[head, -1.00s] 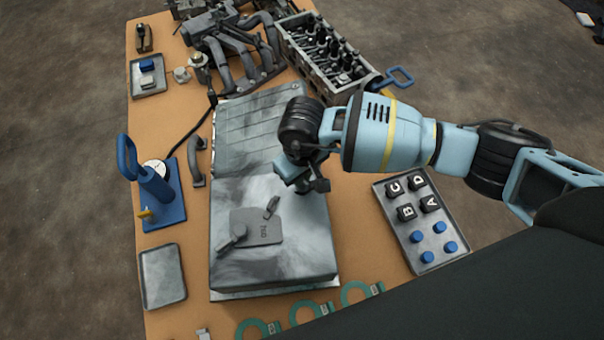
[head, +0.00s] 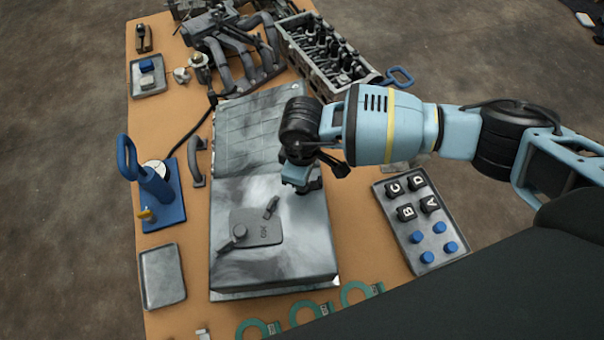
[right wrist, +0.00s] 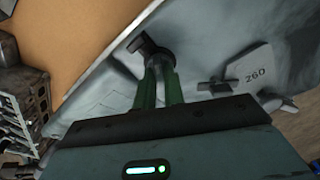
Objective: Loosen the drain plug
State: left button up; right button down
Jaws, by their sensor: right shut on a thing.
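The grey oil pan (head: 270,268) lies on the bench with a flat plate (head: 262,226) on it. My right gripper (head: 302,186) is over the pan's right edge, beyond the plate. In the right wrist view its green fingers (right wrist: 161,72) are shut on a dark piece with a block-like end (right wrist: 142,44), against the pan's side. I take this piece for the drain plug; the fingers partly hide it, and its seating cannot be told. My left gripper is not in view.
A tray of lettered black blocks and blue pegs (head: 388,218) stands right of the pan. An empty tray (head: 162,276), a blue pump-like tool (head: 153,190) and a curved handle (head: 197,165) lie left. Engine parts (head: 330,60) fill the back.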

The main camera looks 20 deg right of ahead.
jog(key=c, duration=1.7)
grip_release()
jog(key=shift+o, duration=0.3)
jog(key=shift+r, duration=0.1)
jog(key=shift+r+p, duration=1.5)
jog(key=shift+r, duration=0.7)
jog(key=o, duration=0.6)
jog(key=shift+c, duration=0.2)
jog(key=shift+r, duration=0.1)
